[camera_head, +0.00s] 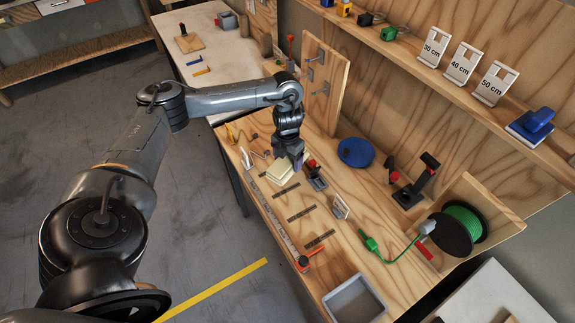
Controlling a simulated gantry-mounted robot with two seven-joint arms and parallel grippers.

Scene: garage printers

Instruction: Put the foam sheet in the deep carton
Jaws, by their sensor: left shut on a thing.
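A cream-coloured slab, apparently the foam sheet (279,171), is over the middle-left of the wooden workbench (318,222). My left gripper (297,166) reaches down from above and is shut at the slab's right edge; the fingertips are small and dark. I cannot tell whether the slab touches the bench or is slightly lifted. No container is clearly a deep carton; a grey open-topped bin (337,301) stands at the bench's near end. My right gripper is not in view.
A blue disc (355,152), a black-and-red stand (415,184) and a green filament spool (464,222) lie farther right. An upright wooden panel (325,78) rises behind the gripper. Dark slotted strips mark the bench.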

